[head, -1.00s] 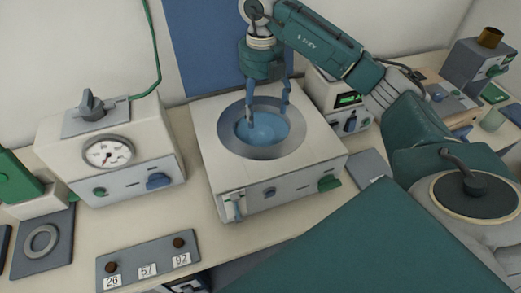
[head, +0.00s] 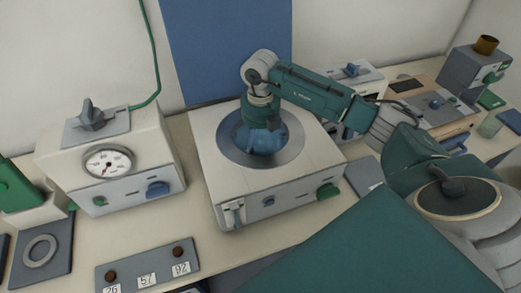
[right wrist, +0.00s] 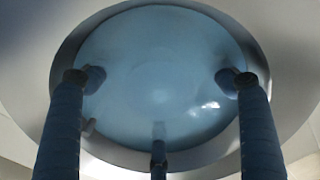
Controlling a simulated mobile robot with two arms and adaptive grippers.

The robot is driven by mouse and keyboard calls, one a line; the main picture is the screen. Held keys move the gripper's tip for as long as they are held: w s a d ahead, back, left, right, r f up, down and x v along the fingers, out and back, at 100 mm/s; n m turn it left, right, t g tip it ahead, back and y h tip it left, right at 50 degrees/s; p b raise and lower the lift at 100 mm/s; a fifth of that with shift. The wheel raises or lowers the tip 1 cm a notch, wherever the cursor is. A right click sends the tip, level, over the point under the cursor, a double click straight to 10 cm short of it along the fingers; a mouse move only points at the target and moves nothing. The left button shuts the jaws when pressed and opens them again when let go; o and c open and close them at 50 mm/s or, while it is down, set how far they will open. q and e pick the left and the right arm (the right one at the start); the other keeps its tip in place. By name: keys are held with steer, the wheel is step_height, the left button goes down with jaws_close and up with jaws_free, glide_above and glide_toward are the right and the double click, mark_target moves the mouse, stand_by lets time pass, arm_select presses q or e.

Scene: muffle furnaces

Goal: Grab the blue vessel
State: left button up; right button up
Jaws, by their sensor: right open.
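The blue vessel (right wrist: 160,75) is a round, glossy bowl shape that fills the middle of the right wrist view. It sits in the grey ringed opening of the white box-shaped device (head: 275,188). In the head view my right gripper hides most of the vessel. My right gripper (head: 260,146) points down into the opening. Its blue fingers (right wrist: 158,95) are spread over the vessel in the right wrist view, with the tips at or near its surface; I cannot tell whether they touch. My left gripper is not in view.
A white unit with a dial gauge (head: 108,162) stands to the left of the device. A grey panel with number labels (head: 148,263) lies in front. A tan-topped unit (head: 432,105) and a grey machine (head: 474,75) stand at the right. A blue panel (head: 228,50) is behind.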

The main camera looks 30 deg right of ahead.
steer(key=shift+f, duration=0.65)
steer(key=c, duration=1.6)
steer(key=shift+w+r, duration=0.1)
steer(key=shift+r, duration=0.05)
steer(key=shift+c, duration=1.2)
steer(key=shift+r, duration=0.1)
